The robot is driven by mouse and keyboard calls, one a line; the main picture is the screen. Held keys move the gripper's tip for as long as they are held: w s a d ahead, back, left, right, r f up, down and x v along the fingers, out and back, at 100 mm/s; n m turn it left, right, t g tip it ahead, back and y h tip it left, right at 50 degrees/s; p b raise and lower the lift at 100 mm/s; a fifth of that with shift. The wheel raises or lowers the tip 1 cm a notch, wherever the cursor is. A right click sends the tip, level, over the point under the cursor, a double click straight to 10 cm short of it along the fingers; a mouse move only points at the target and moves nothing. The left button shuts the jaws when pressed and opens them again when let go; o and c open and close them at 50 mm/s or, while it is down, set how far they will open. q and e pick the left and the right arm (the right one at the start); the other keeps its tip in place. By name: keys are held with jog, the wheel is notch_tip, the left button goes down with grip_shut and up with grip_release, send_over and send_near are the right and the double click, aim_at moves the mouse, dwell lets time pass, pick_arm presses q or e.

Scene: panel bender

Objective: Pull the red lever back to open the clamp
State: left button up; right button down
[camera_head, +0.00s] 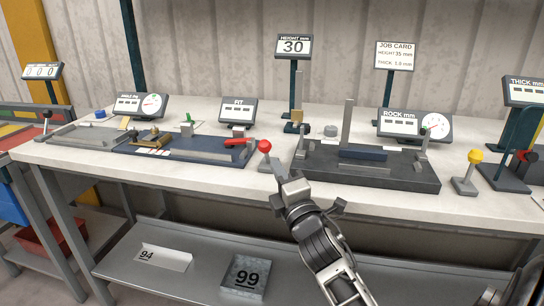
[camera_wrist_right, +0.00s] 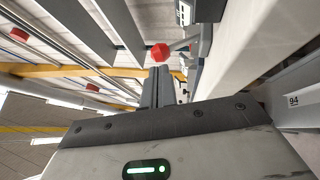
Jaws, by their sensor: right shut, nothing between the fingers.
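A lever with a round red knob (camera_head: 264,146) stands on a small grey base at the front edge of the bench, left of the dark grey fixture. Its red knob (camera_wrist_right: 161,52) also shows in the right wrist view, just beyond the fingertips. My right gripper (camera_head: 279,174) is shut and empty, close to the lever's base, below and right of the knob. Its fingers (camera_wrist_right: 157,72) are together in the right wrist view; I cannot tell whether they touch the lever. A red handle (camera_head: 237,142) lies on the blue fixture plate (camera_head: 205,153). My left gripper is not in view.
The dark grey fixture (camera_head: 366,177) with upright posts stands right of the red-knobbed lever. A yellow-knobbed lever (camera_head: 475,157) is farther right. Displays and signs line the back. The white bench top (camera_head: 100,155) has a free front strip. A shelf (camera_head: 200,276) lies below.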

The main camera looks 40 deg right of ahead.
aim_at(267, 151)
jog(key=shift+x, duration=2.05)
